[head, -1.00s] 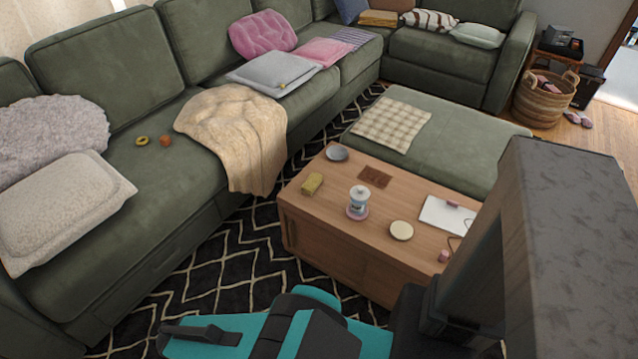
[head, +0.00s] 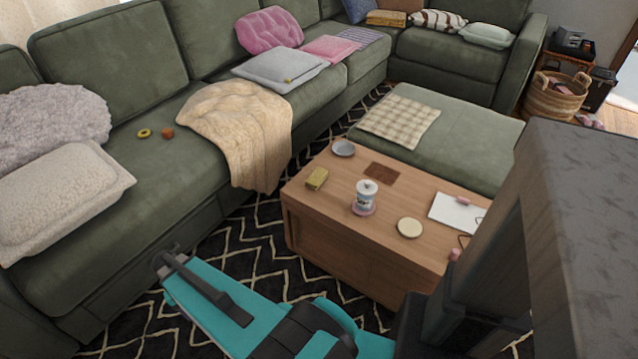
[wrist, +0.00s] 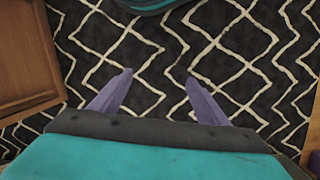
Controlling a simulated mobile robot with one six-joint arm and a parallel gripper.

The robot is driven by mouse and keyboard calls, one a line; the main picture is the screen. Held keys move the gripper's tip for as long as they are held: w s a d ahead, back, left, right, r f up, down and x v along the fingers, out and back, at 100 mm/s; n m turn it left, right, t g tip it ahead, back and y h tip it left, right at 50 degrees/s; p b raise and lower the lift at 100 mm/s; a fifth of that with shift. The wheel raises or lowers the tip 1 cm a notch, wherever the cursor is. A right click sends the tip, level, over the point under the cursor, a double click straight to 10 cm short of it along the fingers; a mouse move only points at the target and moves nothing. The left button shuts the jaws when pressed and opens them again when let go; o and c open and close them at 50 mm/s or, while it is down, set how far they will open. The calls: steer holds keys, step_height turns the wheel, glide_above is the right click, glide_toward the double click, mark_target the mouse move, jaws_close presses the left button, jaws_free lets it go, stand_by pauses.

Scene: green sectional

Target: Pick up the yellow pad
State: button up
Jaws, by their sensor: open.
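The yellow pad (head: 317,179) is a small, mustard-yellow block. It lies flat near the left end of the wooden coffee table (head: 345,230) in the head view, left of a white jar (head: 366,195). My gripper (wrist: 158,88) shows in the wrist view with two purple fingers spread apart and nothing between them. It points down over the black and white rug (wrist: 150,60). In the head view my teal arm reaches low in front of the sofa, left of the table and apart from the pad; the fingers cannot be made out there. The pad is not in the wrist view.
On the table are a grey dish (head: 343,148), a brown mat (head: 382,171), a round cream disc (head: 410,228) and a white notebook (head: 458,211). A green sectional (head: 150,185) runs along the left. A green ottoman (head: 460,140) stands behind the table. Bare rug lies between.

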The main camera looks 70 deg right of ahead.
steer(key=w+d+r+m+t+h+b, duration=0.1)
steer(key=d+r+m+b, duration=0.25)
steer(key=d, duration=1.15)
steer(key=w+d+r+m+t+h+b, duration=0.1)
steer(key=w+d+r+m+b, duration=0.2)
steer(key=d, duration=1.1)
steer(key=s+d+r+m+h+b, duration=0.1)
steer(key=s+d+r+m+b, duration=0.1)
steer(key=s+d+r, duration=0.3)
steer(key=s+d+r+m+h+b, duration=0.1)
steer(key=s+d+r+m+b, duration=0.2)
steer(key=d, duration=0.9)
steer(key=s+d+r+m+b, duration=0.2)
steer(key=s+d+r, duration=0.5)
steer(key=s+d, duration=0.2)
steer(key=shift+s+d+h+b, duration=0.3)
steer(key=shift+s+d+h, duration=0.1)
steer(key=shift+s, duration=0.35)
steer(key=shift+m, duration=0.25)
steer(key=b, duration=0.2)
glide_above(313, 181)
step_height(313, 181, down, 8)
steer(key=shift+d+r, duration=0.1)
